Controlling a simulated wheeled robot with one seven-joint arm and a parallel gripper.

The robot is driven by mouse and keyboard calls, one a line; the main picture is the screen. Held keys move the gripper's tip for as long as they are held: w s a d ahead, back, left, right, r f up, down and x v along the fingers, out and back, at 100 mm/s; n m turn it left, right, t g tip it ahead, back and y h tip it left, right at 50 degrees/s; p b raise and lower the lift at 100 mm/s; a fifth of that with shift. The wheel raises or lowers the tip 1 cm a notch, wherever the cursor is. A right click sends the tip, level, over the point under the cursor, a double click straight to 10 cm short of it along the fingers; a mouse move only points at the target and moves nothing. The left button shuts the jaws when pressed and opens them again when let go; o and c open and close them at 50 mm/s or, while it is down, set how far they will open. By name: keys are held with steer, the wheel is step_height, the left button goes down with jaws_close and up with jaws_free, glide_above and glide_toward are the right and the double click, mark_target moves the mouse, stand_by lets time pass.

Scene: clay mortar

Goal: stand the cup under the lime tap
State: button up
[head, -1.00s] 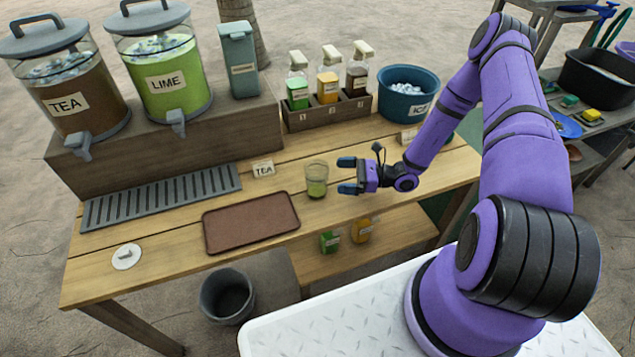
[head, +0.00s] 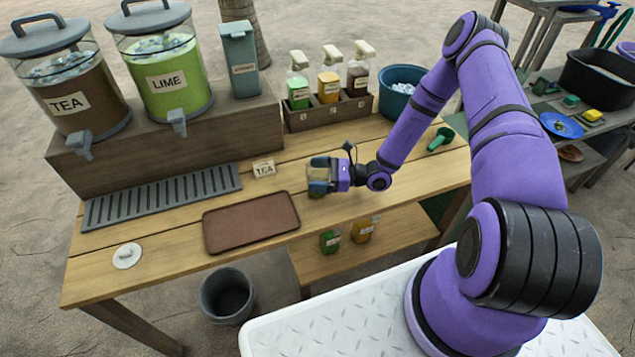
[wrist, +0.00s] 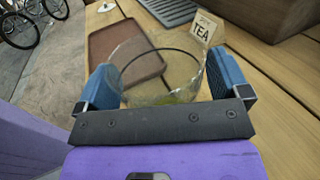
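The cup (wrist: 160,75) is clear, with a little yellow-green at its bottom. It stands upright on the wooden counter, right of the brown tray. My gripper (head: 319,175) is around it, one blue finger on each side. The fingers look as wide apart as before, so it seems open; any contact with the cup is unclear. In the head view the fingers hide much of the cup. The lime dispenser (head: 165,80) holds green drink on the raised shelf at the back left. Its grey tap (head: 177,120) points down over the slatted drip tray (head: 163,197).
The brown tray (head: 250,222) lies between the cup and the counter's left part. The tea dispenser (head: 68,95) is left of the lime one. Pump bottles in a rack (head: 330,110) stand behind. The drip tray is empty.

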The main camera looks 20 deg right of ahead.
steer(key=c, duration=0.9)
